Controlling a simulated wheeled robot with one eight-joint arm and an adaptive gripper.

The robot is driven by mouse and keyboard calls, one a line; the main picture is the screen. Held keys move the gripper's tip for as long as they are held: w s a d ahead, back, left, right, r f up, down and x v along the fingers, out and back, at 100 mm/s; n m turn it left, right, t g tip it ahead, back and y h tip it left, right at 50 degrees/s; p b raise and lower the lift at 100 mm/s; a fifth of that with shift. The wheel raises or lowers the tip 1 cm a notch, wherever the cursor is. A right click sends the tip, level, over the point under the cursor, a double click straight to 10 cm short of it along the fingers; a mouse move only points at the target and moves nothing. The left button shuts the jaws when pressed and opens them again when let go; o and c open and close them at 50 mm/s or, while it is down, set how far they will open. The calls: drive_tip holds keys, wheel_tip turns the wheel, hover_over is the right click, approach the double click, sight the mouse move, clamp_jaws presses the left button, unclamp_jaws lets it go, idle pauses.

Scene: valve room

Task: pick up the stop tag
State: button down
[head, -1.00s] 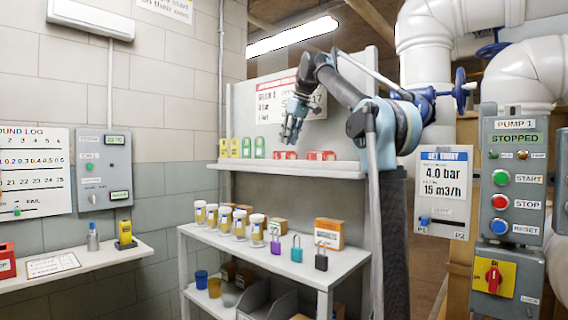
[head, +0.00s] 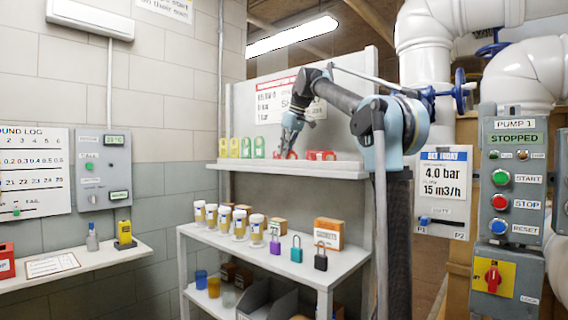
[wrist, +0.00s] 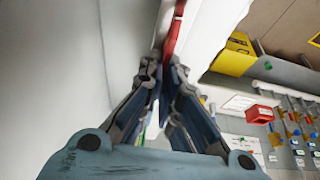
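Red tags stand on the upper shelf, right of yellow and green ones. One red tag (head: 280,155) is partly covered by my gripper in the head view; another (head: 322,155) stands clear to its right. Any lettering on them is too small to read. My gripper (head: 287,152) points down at the shelf, at the nearer red tag. In the wrist view my gripper (wrist: 164,72) has its fingers a little apart, with nothing visibly held between them. A red strip (wrist: 174,36), apparently a red tag's edge, shows just beyond the fingertips. Contact cannot be told.
The upper shelf (head: 240,168) has a back panel close behind the tags. Green tags (head: 259,147) and yellow tags (head: 234,147) stand left of my gripper. The lower shelf (head: 275,262) holds jars, padlocks and an orange box (head: 328,233).

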drive_tip(key=shift+r, duration=0.15)
wheel_tip(320, 180, up, 9)
drive_tip(key=shift+r, duration=0.35)
idle(0.5)
drive_tip(key=shift+s+d, duration=0.1)
drive_tip(key=shift+s, duration=0.05)
